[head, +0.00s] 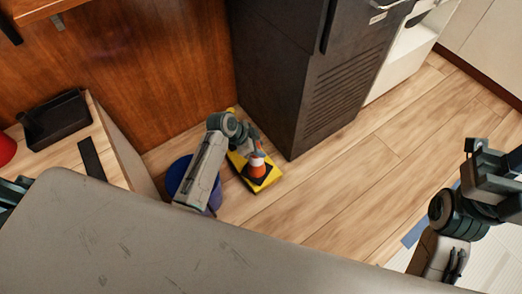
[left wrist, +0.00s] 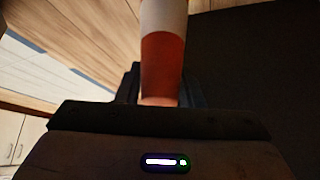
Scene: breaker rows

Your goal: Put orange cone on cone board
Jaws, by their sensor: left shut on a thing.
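In the left wrist view the orange and white cone (left wrist: 162,62) stands between the fingers. The cone's base overlaps the board in the head view; whether it rests on it or hangs just above, I cannot tell. My right gripper (head: 480,152) is at the right edge, far from the cone, and its fingers do not show clearly.
A dark cabinet (head: 300,80) with a vent stands right behind the board. A blue bucket (head: 180,172) stands left of it, partly behind my left arm. A wooden bench with a black tray (head: 53,120) is at the left.

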